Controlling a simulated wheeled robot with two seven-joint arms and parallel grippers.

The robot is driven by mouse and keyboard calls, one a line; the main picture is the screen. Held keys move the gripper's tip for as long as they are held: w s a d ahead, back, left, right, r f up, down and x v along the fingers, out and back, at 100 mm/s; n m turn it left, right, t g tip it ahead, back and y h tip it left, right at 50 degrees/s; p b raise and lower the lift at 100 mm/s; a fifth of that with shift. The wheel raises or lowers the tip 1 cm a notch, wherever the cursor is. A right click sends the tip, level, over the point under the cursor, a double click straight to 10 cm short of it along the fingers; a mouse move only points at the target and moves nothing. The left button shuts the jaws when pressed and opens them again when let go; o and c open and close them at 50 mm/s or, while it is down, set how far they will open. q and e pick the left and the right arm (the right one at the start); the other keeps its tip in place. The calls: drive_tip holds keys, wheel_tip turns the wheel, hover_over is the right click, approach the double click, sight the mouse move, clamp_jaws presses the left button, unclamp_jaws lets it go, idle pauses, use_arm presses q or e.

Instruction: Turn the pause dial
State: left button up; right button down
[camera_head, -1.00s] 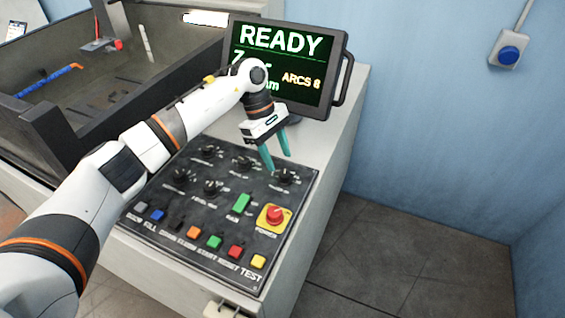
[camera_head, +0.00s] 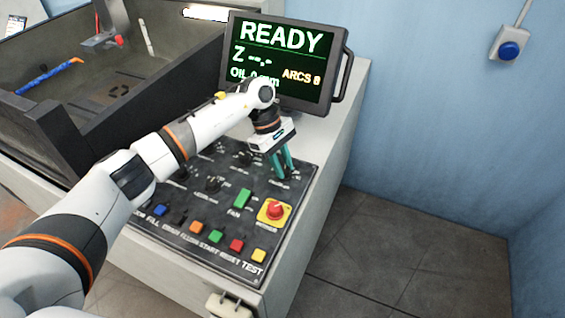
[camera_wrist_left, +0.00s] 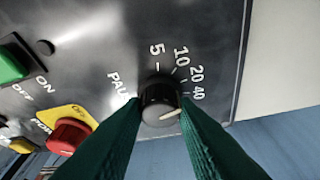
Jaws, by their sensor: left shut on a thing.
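The pause dial (camera_wrist_left: 160,101) is a black round knob with a pale pointer line, seen between my fingers in the left wrist view. The lettering beside it starts "PAU", and the marks 5, 10, 20 and 40 curve around it. The pale line points toward the lower right, below the 40. My left gripper (camera_wrist_left: 161,112) has its green fingers on both sides of the knob and is shut on it. In the head view my left gripper (camera_head: 283,176) is at the panel's upper right, and its fingers hide most of the dial. My right gripper is not in view.
The black control panel (camera_head: 190,222) holds other dials, coloured buttons, a green fan switch (camera_head: 243,198) and a red power knob (camera_head: 275,210) close to my fingers. A monitor (camera_head: 290,60) reading READY stands behind. A dark-walled tank (camera_head: 60,120) lies at left.

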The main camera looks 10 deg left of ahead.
use_arm(q)
drive_tip(key=shift+a+f+n+t+b, duration=0.1)
drive_tip(key=shift+n+t+b, duration=0.4)
drive_tip(key=shift+n+b, duration=0.55)
drive_tip(key=n+t+b, duration=0.1)
drive_tip(key=n, duration=0.2)
drive_tip(key=shift+s, duration=0.15)
drive_tip(key=n+t+b, duration=0.1)
drive_tip(key=n, duration=0.1)
drive_tip(key=n+b, duration=0.2)
drive_tip(key=shift+s+n+t, duration=0.15)
drive_tip(key=shift+n+t, duration=0.2)
drive_tip(key=shift+t, duration=0.05)
drive_tip(key=shift+n+t+b, duration=0.4)
drive_tip(key=shift+n+b, duration=0.35)
drive_tip(key=shift+n, duration=0.35)
drive_tip(key=shift+r, duration=0.2)
drive_tip(key=o, duration=1)
drive_tip(key=shift+r, duration=0.1)
